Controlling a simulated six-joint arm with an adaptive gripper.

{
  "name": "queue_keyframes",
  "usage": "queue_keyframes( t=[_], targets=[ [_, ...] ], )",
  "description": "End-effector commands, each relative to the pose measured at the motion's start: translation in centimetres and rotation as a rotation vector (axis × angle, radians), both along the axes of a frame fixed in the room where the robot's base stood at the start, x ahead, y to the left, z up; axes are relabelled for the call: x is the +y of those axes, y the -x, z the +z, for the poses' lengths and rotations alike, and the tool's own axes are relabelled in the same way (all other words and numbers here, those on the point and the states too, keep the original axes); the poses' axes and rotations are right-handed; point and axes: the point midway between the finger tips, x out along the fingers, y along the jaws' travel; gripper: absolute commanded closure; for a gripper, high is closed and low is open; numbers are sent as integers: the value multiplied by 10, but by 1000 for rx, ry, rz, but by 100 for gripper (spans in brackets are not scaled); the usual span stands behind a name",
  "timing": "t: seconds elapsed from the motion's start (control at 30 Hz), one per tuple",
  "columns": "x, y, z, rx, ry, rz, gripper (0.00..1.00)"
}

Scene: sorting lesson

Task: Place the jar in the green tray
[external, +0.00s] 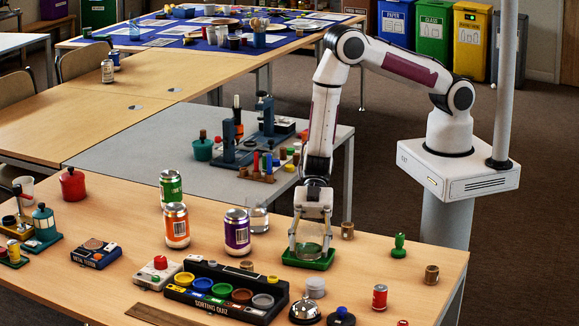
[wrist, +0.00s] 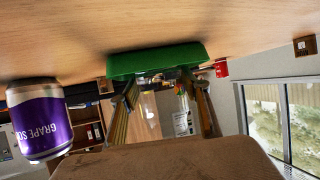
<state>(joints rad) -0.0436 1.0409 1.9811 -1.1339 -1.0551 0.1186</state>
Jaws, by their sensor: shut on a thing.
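My gripper (external: 311,236) points straight down over the green tray (external: 289,260) on the near table. It is shut on a clear glass jar (external: 308,251), which stands upright between the fingers, low within the tray's outline. Whether its base touches the tray floor is hard to tell. In the wrist view the green tray (wrist: 155,62) lies just past the fingertips (wrist: 160,80), and the see-through jar (wrist: 150,112) shows faintly between the fingers.
A purple grape can (external: 237,232) stands left of the tray, with a clear glass (external: 258,220) behind it. The sorting quiz box (external: 225,290), a white lidded pot (external: 315,288) and a bell (external: 305,309) are in front. A cork-coloured piece (external: 347,230) stands to the right.

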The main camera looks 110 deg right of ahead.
Motion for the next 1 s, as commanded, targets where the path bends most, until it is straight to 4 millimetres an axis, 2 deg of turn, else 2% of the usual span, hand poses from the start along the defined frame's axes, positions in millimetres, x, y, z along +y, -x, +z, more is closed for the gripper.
queue_keyframes(
  t=[0.6, 0.63, 0.67, 1.0],
  targets=[
    [0, 0, -9, -1, -2, 0, 85],
    [0, 0, -9, 0, -1, 0, 51],
    [0, 0, -9, 0, -1, 0, 47],
    [0, 0, -9, 0, -1, 0, 47]
  ],
)
